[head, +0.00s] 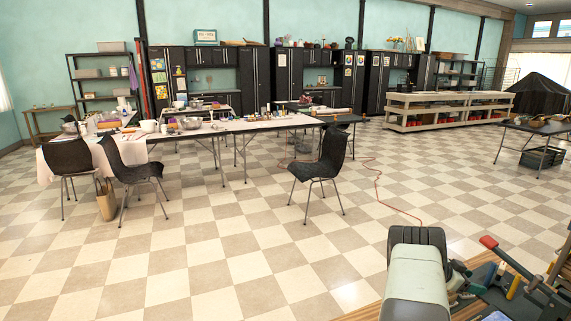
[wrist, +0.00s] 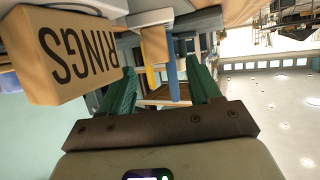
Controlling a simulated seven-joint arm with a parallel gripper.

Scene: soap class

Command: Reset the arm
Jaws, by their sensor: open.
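My arm shows as a pale rounded link with a dark end (head: 415,275) at the lower right of the head view. It is over or beside a wooden bench top (head: 365,313). My gripper's fingers cannot be made out in the head view. In the wrist view my gripper (wrist: 162,78) shows two green fingers spread apart on a dark bar, with nothing held between them. A tan box marked "RINGS" (wrist: 75,60) appears upside down close to the left finger. Blue and yellow tool-like parts lie beyond the fingers.
Tools with a red-handled bar (head: 505,258) crowd the bench right of my arm. Across the checkered floor stand a long white-covered table (head: 265,122), a black chair (head: 320,170) and pale low shelves (head: 440,100). A red cord (head: 378,190) runs along the floor. Open floor lies between.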

